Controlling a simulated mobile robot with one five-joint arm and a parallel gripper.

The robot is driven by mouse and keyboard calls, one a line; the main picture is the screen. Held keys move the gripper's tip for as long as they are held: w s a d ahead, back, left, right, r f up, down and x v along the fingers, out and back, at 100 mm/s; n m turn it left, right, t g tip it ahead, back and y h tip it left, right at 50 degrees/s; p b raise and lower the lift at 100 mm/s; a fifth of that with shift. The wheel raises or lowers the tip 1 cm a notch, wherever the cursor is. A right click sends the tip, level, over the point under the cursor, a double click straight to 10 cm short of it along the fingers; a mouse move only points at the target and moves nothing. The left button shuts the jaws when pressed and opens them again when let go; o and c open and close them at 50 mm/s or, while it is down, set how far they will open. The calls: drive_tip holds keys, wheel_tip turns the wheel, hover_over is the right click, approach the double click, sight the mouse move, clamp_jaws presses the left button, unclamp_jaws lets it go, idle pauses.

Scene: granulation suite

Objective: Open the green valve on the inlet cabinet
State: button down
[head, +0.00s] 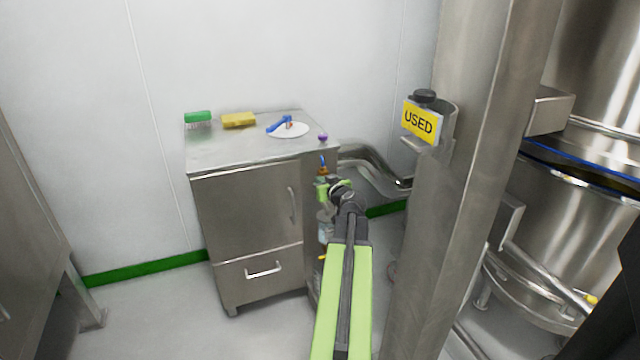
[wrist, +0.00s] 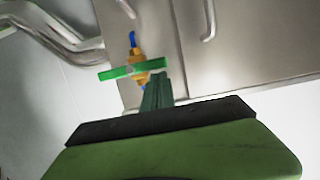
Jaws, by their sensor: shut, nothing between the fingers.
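The inlet cabinet (head: 245,205) is a steel cabinet against the white wall in the head view; its front also shows in the wrist view (wrist: 255,50). The green valve (head: 320,190) is on the cabinet's right side, partly hidden by my arm. In the wrist view its green handle (wrist: 116,72) lies crosswise over a brass-coloured body, with blue parts above and below. My gripper (head: 338,186) is shut and empty, with its fingertips right at the valve. In the wrist view the fingertips (wrist: 157,80) are just below the handle's right half; I cannot tell whether they touch it.
A curved steel pipe (head: 375,162) runs right of the valve. A steel column (head: 465,190) with a yellow USED sign (head: 419,121) stands close right of my arm.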

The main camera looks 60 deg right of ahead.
drive_tip(key=shift+s+d, duration=0.15)
drive_tip(key=shift+s, duration=0.1)
drive_tip(key=shift+w+f, duration=0.1)
drive_tip(key=shift+f, duration=0.05)
